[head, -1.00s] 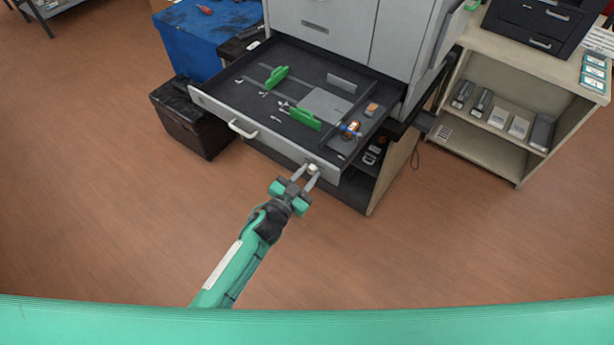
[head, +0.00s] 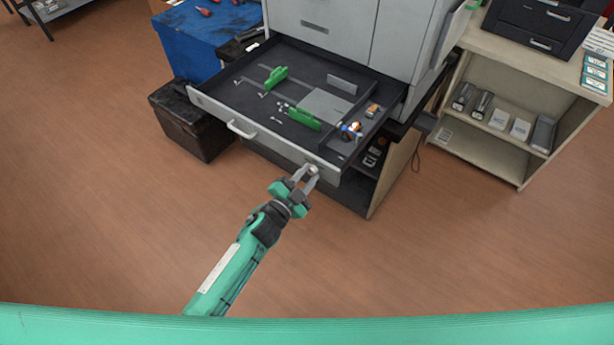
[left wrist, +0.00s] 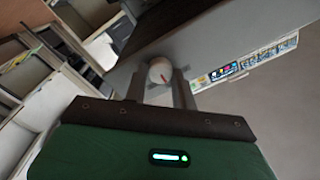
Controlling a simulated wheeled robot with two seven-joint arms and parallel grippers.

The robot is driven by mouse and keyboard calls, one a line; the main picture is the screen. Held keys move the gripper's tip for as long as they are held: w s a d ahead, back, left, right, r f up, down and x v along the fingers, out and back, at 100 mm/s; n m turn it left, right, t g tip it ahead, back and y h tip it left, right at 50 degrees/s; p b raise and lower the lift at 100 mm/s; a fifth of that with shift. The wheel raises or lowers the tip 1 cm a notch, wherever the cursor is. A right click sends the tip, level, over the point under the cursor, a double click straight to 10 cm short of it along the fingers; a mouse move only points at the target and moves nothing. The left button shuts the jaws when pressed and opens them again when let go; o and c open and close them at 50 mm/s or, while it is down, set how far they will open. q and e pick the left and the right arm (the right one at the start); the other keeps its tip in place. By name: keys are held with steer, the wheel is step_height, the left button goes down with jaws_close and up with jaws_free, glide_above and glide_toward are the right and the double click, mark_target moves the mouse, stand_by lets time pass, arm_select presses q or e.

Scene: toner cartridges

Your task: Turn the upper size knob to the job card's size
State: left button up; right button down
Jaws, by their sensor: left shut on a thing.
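The upper size knob (left wrist: 161,72) is a small round pale knob with a red pointer mark, on the front of the open grey drawer (head: 262,137). In the head view the knob (head: 312,170) sits near the right end of the drawer front. My left gripper (head: 306,178) is shut on the knob, with one finger on each side of it; the fingers (left wrist: 160,90) also show in the left wrist view. My right gripper is not in view.
The pulled-out drawer holds green paper guides (head: 303,119) and a small blue and orange part (head: 350,131). A black bin (head: 190,118) stands to the left, and a shelf unit (head: 480,145) to the right. The floor in front is clear.

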arm_select(q)
steer(key=o, duration=1)
steer(key=b+v, duration=0.2)
steer(key=v, duration=1.2)
steer(key=shift+d, duration=0.1)
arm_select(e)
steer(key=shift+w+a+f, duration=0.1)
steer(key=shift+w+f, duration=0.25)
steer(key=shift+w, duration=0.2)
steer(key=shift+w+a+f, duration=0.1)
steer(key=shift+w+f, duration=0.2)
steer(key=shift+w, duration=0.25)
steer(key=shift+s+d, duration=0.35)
